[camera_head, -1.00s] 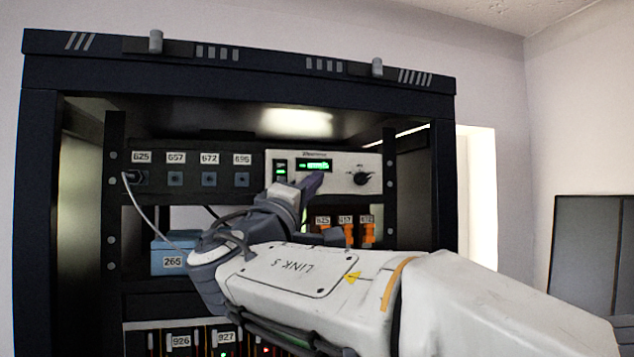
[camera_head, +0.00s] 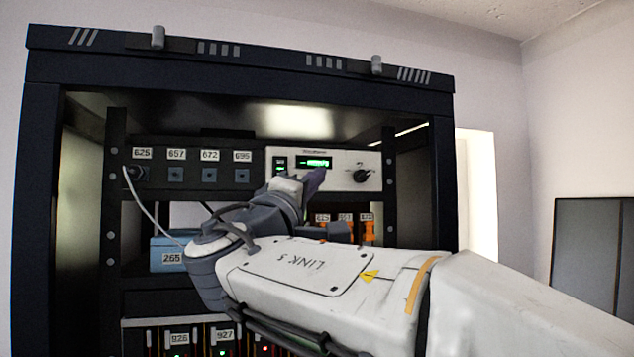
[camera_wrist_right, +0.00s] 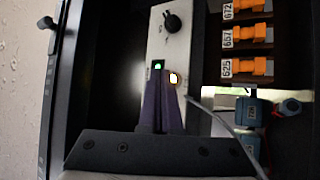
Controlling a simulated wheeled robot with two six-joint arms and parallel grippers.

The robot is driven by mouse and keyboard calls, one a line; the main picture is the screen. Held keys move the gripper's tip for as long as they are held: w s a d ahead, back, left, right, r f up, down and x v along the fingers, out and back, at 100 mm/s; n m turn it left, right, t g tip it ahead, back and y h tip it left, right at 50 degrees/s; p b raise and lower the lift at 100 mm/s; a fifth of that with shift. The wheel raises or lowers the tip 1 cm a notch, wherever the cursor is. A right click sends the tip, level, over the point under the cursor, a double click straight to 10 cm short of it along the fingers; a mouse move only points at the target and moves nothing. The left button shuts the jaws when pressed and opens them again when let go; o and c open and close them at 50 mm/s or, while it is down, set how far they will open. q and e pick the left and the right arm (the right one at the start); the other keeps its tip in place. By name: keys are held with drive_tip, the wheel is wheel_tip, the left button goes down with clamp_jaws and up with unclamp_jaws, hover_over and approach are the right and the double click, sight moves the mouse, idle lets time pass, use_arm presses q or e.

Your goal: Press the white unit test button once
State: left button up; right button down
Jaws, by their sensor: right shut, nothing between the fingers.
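The white unit (camera_head: 340,181) is mounted in the upper right of the dark rack. It has a lit green display (camera_head: 314,162) and a black knob (camera_head: 362,175). My right gripper (camera_head: 317,175) is shut and empty, its purple fingers in front of the panel just below the display.
A dark panel with numbered sockets (camera_head: 208,174) is left of the unit. Orange connectors (camera_head: 368,230) sit below it. A blue box (camera_head: 165,254) and a white cable (camera_head: 147,213) are at the left. The rack's right post (camera_head: 443,190) stands beside the unit.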

drive_tip(key=s+b, duration=0.1)
drive_tip(key=s+d+b, duration=0.1)
drive_tip(key=s, duration=0.1)
drive_tip(key=s+b, duration=0.1)
drive_tip(key=b, duration=0.1)
drive_tip(key=shift+s+d, duration=0.3)
drive_tip(key=shift+s, duration=0.1)
idle(1.1)
